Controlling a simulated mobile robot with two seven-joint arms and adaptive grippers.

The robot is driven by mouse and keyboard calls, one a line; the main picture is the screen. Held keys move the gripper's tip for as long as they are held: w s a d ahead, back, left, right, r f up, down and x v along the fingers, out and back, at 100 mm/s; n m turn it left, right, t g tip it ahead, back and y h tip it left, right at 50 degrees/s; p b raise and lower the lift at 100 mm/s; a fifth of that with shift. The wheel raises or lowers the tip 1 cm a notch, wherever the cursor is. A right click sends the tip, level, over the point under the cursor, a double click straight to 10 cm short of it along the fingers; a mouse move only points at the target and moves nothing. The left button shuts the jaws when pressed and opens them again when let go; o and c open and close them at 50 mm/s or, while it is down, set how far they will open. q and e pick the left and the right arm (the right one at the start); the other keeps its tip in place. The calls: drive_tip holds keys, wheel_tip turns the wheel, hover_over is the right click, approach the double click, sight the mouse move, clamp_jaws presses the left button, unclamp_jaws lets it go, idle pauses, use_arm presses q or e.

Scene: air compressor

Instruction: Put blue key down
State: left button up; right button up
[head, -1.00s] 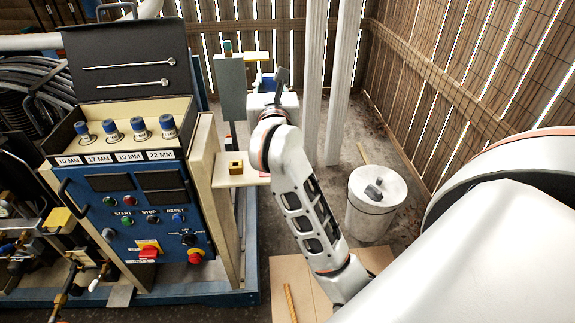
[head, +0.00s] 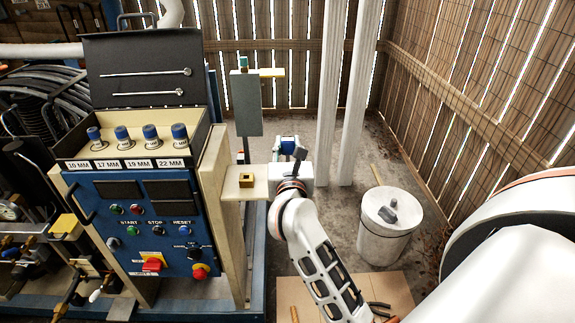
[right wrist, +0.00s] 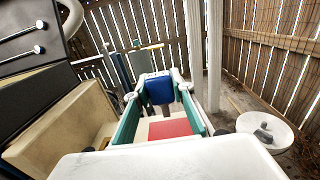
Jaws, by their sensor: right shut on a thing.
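My right gripper (head: 288,146) is beyond and slightly right of a small cream shelf on the side of the control panel. It is shut on the blue key (right wrist: 159,88), which shows as a blue block between the fingertips in the right wrist view. In the head view only a bit of the blue key (head: 288,143) shows, with my wrist hiding the rest. The key is held in the air, apart from the shelf (head: 232,192). A brass-coloured square block with a dark hole (head: 246,181) sits on that shelf. My left gripper is not in view.
The blue control panel (head: 130,215) with a row of blue-topped sockets stands left. A grey upright box (head: 246,104) with a yellow arm is behind the shelf. White posts (head: 329,110), a white drum (head: 388,235) and a slatted fence are to the right.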

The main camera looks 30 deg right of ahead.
wheel_tip(320, 180, down, 6)
drive_tip(key=shift+r+b, duration=0.15)
drive_tip(key=shift+b, duration=0.65)
drive_tip(key=shift+f, duration=0.2)
drive_tip(key=o, duration=1.1)
